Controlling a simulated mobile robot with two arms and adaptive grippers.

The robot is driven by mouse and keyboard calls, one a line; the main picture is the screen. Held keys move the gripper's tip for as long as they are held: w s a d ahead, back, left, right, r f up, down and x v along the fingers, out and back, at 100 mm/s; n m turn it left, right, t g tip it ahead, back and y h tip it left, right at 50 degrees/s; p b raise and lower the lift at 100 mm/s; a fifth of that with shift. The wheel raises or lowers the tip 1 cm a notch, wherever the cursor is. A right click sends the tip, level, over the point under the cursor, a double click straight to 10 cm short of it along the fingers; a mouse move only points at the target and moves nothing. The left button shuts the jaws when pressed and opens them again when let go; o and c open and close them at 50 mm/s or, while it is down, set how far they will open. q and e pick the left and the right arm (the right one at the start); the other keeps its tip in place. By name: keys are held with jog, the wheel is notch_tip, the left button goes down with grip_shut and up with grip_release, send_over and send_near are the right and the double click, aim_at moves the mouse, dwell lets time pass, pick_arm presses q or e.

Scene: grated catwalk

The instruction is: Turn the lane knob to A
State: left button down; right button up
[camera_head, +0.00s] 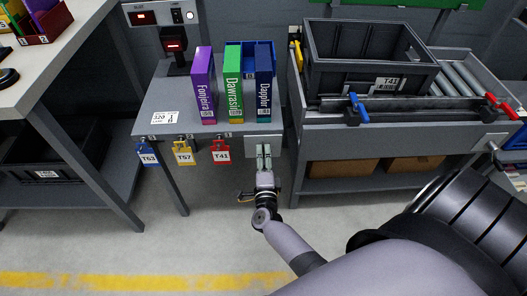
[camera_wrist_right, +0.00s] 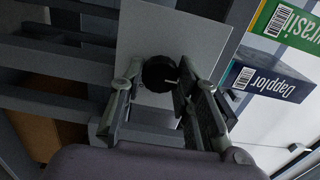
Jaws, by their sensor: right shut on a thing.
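The lane knob (camera_wrist_right: 159,72) is a black round knob with a short pale mark, on a plain light grey plate (camera_wrist_right: 185,30). The plate also shows in the head view (camera_head: 252,146), at the front right edge of the small grey table. My right gripper (camera_head: 264,158) reaches up to the plate and hides the knob there. In the right wrist view its fingers (camera_wrist_right: 155,95) stand on both sides of the knob, shut on it. No letter A is readable on the plate, so I cannot tell the setting. My left gripper is not in view.
Purple, green and navy boxes (camera_head: 203,86) stand on the grey table (camera_head: 165,100). Padlocked tags (camera_head: 221,152) hang from its front edge. A dark crate T41 (camera_head: 340,75) sits by the roller conveyor (camera_head: 465,75) on the right. The floor in front is clear.

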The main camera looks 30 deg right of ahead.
dwell(0.4)
jog(key=o, duration=1.2)
jog(key=shift+c, duration=0.2)
jog(key=v, duration=1.2)
